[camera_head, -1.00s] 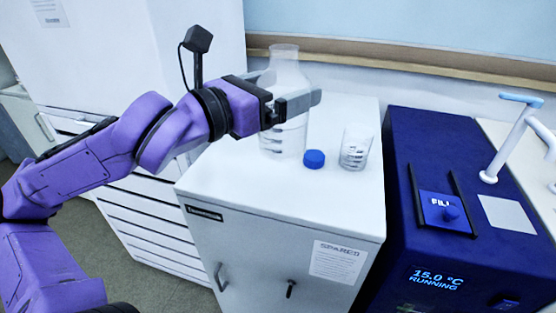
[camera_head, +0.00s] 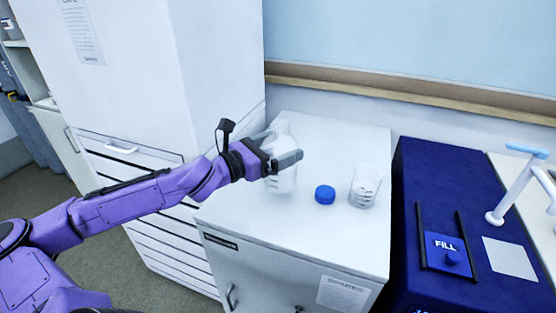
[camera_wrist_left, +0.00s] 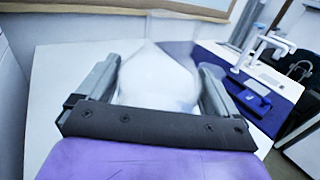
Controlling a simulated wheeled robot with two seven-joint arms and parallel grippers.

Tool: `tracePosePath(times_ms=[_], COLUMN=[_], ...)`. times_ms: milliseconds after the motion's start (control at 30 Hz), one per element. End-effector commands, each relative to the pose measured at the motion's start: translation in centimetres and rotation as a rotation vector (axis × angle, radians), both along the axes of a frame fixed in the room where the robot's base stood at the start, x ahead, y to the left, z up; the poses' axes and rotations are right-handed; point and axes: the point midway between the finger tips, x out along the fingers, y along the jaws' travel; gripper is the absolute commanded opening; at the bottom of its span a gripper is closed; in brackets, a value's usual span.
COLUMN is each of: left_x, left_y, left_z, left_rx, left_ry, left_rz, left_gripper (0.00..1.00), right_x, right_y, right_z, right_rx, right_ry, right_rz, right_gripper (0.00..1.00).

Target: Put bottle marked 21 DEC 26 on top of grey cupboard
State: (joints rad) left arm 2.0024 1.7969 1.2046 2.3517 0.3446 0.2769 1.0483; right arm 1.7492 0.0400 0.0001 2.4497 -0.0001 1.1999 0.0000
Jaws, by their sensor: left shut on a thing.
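A clear bottle (camera_head: 283,181) with graduation marks is held by my left gripper (camera_head: 286,157); it also shows in the left wrist view (camera_wrist_left: 160,82) between the two fingers. No date is readable on it. The gripper is shut around its upper part, and the fingers hide some of it. The bottle is upright at the top of a pale grey cupboard (camera_head: 245,213) marked "SPARES". I cannot tell whether its base touches the top. My right gripper is out of view.
A blue cap (camera_head: 325,194) and a clear beaker (camera_head: 365,186) stand to the right of the bottle. A tall white cabinet (camera_head: 170,70) with drawers is on the left. A blue machine (camera_head: 430,180) stands on the right. The cupboard top's front is clear.

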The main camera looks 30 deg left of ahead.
Motion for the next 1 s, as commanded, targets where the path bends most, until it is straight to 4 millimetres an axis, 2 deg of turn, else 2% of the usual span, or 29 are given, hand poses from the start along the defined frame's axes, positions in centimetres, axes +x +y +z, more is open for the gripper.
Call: tracePosePath(times_ms=[100,233,633,667,700,1000], left_x=[0.8,0.6,0.6,0.6,0.6,0.3], left_y=[0.8,0.7,0.6,0.6,0.6,0.8], left_z=[-1.6,-3.9,-4.3,-4.4,-4.3,-3.8], left_rx=[0.002,0.002,0.002,0.000,0.000,-0.002], left_ry=[-0.003,-0.005,-0.004,0.000,0.000,0.002], left_rz=[0.000,-0.001,-0.001,0.000,0.000,0.001], left_gripper=[0.29,0.29,0.29,0.97,1.00,1.00], right_x=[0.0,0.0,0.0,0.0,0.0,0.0], right_y=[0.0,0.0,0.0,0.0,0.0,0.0], right_z=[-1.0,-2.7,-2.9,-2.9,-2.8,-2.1], right_rx=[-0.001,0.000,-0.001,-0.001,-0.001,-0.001], right_ry=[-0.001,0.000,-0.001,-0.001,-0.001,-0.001], right_rz=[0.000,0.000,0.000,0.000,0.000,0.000], right_gripper=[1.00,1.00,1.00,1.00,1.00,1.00])
